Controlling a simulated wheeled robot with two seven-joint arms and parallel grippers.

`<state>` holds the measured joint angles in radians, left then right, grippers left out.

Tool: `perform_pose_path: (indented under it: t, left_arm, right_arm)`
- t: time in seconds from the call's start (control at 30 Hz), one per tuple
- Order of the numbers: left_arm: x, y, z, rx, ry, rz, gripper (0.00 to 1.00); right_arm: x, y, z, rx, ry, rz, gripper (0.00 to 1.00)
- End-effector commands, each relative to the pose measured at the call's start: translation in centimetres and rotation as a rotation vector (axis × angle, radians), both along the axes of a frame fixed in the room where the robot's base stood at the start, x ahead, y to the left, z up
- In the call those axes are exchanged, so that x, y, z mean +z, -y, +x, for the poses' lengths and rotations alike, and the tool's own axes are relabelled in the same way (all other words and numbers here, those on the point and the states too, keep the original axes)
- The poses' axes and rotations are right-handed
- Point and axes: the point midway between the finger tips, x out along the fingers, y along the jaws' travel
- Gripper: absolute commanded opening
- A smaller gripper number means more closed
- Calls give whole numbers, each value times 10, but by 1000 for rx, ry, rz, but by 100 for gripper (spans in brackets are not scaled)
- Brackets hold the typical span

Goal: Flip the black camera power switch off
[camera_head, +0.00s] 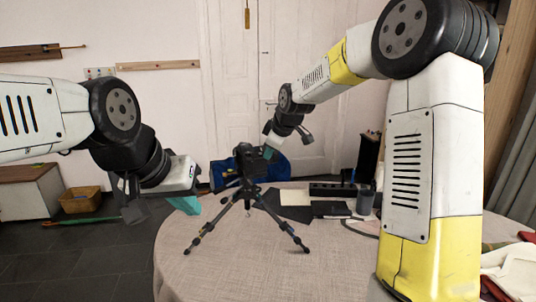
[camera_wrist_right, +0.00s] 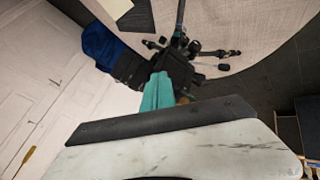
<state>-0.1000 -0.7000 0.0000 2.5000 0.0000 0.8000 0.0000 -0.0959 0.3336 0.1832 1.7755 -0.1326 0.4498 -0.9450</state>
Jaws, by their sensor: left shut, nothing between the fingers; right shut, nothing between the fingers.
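The black camera (camera_head: 247,160) sits on a black tripod (camera_head: 247,200) that stands upright on the round table (camera_head: 200,270). My right gripper (camera_head: 268,153) is shut and empty, its teal fingertips close against the upper right of the camera. In the right wrist view the teal fingers (camera_wrist_right: 157,92) overlap the edge of the dark camera (camera_wrist_right: 187,65); I cannot tell whether they touch it. The power switch is too small or hidden to make out. My left gripper (camera_head: 186,204) is shut and empty, left of the tripod and apart from it.
Dark flat items (camera_head: 290,208) lie on the table behind and right of the tripod, with a grey cup (camera_head: 365,200) beyond. A blue bag (camera_head: 222,172) is behind the camera. A wicker basket (camera_head: 81,200) stands on the floor at left. The table's front is clear.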

Motion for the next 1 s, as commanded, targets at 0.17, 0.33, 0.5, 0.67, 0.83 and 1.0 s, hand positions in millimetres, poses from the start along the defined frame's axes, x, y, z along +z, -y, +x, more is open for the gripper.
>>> perform_pose_path:
  t: [0.17,0.33,0.5,0.67,0.83,1.0]
  left_arm:
    - [0,0,0,0,0,0,0]
    - [0,0,0,0,0,0,0]
    - [0,0,0,0,0,0,0]
    - [0,0,0,0,0,0,0]
    - [0,0,0,0,0,0,0]
    - [0,0,0,0,0,0,0]
  right_arm:
    - [0,1,2,0,0,0,0]
    - [0,1,1,0,0,0,0]
    - [0,2,2,16,0,1,0]
    - [0,3,3,53,1,0,0]
    - [0,4,4,75,-1,2,0]
    - [0,5,5,105,0,1,0]
